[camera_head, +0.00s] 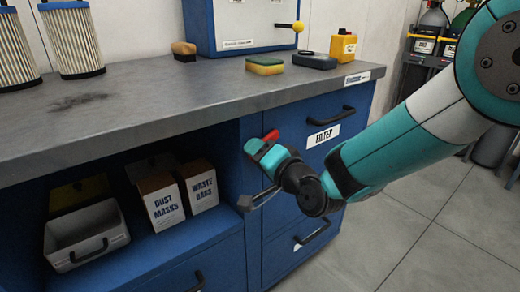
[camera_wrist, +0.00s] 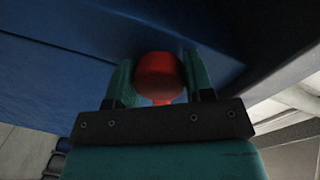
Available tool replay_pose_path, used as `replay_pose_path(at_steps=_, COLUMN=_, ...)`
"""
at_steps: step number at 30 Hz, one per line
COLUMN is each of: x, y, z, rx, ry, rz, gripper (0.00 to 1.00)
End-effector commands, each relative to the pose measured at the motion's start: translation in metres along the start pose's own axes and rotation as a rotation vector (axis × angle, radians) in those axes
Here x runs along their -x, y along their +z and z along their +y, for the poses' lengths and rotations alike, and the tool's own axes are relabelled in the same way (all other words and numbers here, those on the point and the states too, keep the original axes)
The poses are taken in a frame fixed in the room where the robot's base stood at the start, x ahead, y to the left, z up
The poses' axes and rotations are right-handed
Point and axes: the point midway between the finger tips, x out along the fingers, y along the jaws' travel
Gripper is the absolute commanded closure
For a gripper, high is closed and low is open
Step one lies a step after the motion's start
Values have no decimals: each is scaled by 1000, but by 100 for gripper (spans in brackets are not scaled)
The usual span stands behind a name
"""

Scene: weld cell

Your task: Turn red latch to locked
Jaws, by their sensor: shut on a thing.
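The red latch (camera_head: 270,136) is on the front of the blue cabinet, beside the drawer labelled FILTER. In the wrist view its rounded red end (camera_wrist: 158,76) sits between the two teal fingers, with a narrower red part below it. My gripper (camera_head: 262,146) is at the latch and shut on it; the wrist view shows a finger of my gripper (camera_wrist: 158,84) on each side of it. The latch's mount and any lock marking are hidden or too small to read, so I cannot tell its locked state.
The grey worktop (camera_head: 180,95) overhangs just above my gripper. The FILTER drawer handle (camera_head: 330,117) sticks out to the right. An open shelf at left holds a grey bin (camera_head: 88,236) and boxes of dust masks (camera_head: 163,205) and waste bags (camera_head: 203,190). The floor at right is clear.

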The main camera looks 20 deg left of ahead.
Motion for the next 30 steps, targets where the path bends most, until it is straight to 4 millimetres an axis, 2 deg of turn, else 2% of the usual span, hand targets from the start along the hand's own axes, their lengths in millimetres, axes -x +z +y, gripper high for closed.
replay_pose_path(at_steps=13, x=0, y=-1, z=0, rx=-307, ry=0, rz=-25, gripper=95)
replay_pose_path(at_steps=30, x=0, y=0, z=1, rx=-397, ry=-2, rz=-32, gripper=95)
